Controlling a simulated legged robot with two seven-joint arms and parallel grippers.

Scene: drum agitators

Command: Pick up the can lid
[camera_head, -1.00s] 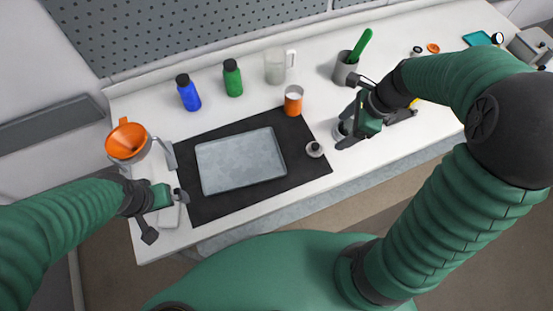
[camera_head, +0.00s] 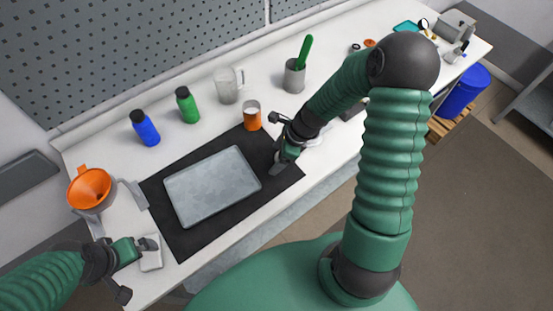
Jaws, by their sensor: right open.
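The can lid is not clearly visible now. Its place at the right edge of the black mat (camera_head: 186,240) is covered by my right gripper (camera_head: 279,164). That gripper is open and points down there; I cannot tell whether its fingers touch the lid. A pale round can-like thing (camera_head: 316,139) stands just right of it, partly hidden by my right arm. My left gripper (camera_head: 146,246) is low at the left front, by a small white block (camera_head: 151,260); its finger gap is not clear.
A grey tray (camera_head: 212,186) lies on the mat. An orange cup (camera_head: 252,117), glass jug (camera_head: 228,86), green bottle (camera_head: 187,105) and blue bottle (camera_head: 145,128) stand behind. An orange funnel (camera_head: 90,188) is at left, a grey utensil pot (camera_head: 294,76) behind my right arm.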

